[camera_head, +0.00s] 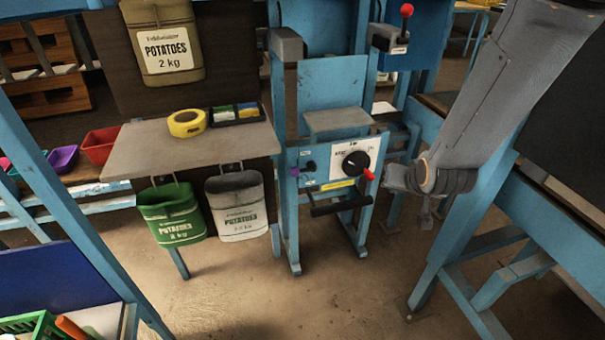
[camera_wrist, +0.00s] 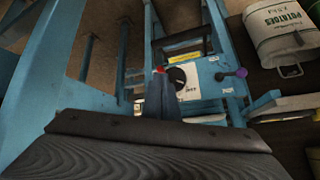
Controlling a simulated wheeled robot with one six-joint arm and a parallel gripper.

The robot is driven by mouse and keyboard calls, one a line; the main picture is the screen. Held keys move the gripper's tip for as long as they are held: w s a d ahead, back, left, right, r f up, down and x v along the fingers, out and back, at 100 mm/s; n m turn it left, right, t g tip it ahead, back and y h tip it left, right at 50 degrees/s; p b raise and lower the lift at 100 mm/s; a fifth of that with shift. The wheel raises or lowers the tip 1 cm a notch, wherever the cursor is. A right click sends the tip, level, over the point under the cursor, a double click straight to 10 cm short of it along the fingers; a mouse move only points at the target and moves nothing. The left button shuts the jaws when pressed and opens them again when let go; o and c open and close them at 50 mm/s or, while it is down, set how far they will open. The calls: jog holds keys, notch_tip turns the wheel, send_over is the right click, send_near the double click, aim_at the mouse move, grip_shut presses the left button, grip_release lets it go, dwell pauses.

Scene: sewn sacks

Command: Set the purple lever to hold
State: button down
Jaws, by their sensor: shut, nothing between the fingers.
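The purple lever (camera_head: 309,165) is on the left side of the white panel (camera_head: 337,152) of a blue machine. Its dark purple knob also shows in the wrist view (camera_wrist: 241,72), to the right of the panel. The small markings by it are too small to read. My gripper (camera_head: 426,222) is to the right of the panel, apart from the lever. In the wrist view my fingers (camera_wrist: 161,76) are shut and empty, and they cover part of the panel.
A black dial (camera_head: 355,162) and a red-tipped part (camera_head: 369,174) sit on the panel's right. A dark bar (camera_head: 341,206) juts out below. A red-knobbed lever (camera_head: 406,11) stands above right. Potato sacks (camera_head: 237,206) hang left under a table (camera_head: 190,150). Blue frames stand at right.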

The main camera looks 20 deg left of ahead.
jog(key=w+a+f+t+y+b, duration=0.1)
jog(key=a+y, duration=0.3)
jog(key=a, duration=0.6)
jog(key=w+a+f+t+y+b, duration=0.1)
jog(key=a+f+t+y+b, duration=0.1)
jog(key=a, duration=0.8)
jog(key=shift+a+f+n+t+y, duration=0.15)
jog(key=shift+f+n+t+y, duration=0.35)
jog(key=shift+t+y, duration=0.6)
jog(key=shift+w, duration=0.15)
send_over(302, 170)
jog(key=v, duration=0.4)
jog(key=f, duration=0.1)
jog(key=shift+a+f+p, duration=0.1)
jog(key=shift+a+f, duration=0.15)
jog(key=shift+f, duration=0.4)
jog(key=shift+a+f+p, duration=0.1)
jog(key=shift+a+f, duration=0.1)
jog(key=shift+f, duration=0.4)
jog(key=shift+a+f+p, duration=0.1)
jog(key=shift+a+f, duration=0.15)
jog(key=shift+f, duration=0.4)
